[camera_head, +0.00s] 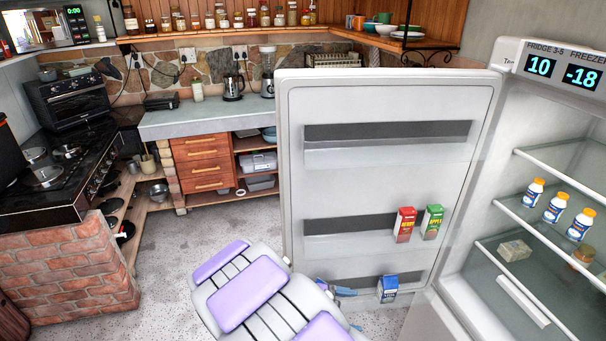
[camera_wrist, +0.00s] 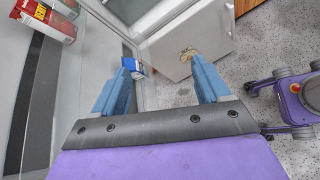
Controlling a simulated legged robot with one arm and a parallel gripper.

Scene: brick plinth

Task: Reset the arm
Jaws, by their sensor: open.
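My gripper (camera_wrist: 162,68) shows two blue fingers spread wide apart in the wrist view, with nothing held between them. In the head view my gripper (camera_head: 338,290) is low, in front of the open fridge door, partly hidden by my purple and grey arm (camera_head: 247,294). A blue and white carton (camera_head: 388,288) stands on the lowest door shelf, just right of my gripper. In the wrist view the carton (camera_wrist: 133,67) appears by the left fingertip; I cannot tell whether they touch.
The fridge door (camera_head: 385,100) stands open. A red carton (camera_head: 404,224) and a green carton (camera_head: 432,221) stand on its middle shelf. Several bottles (camera_head: 556,207) are inside the fridge. The brick plinth (camera_head: 75,265) with a stove is at left. Speckled floor lies clear between.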

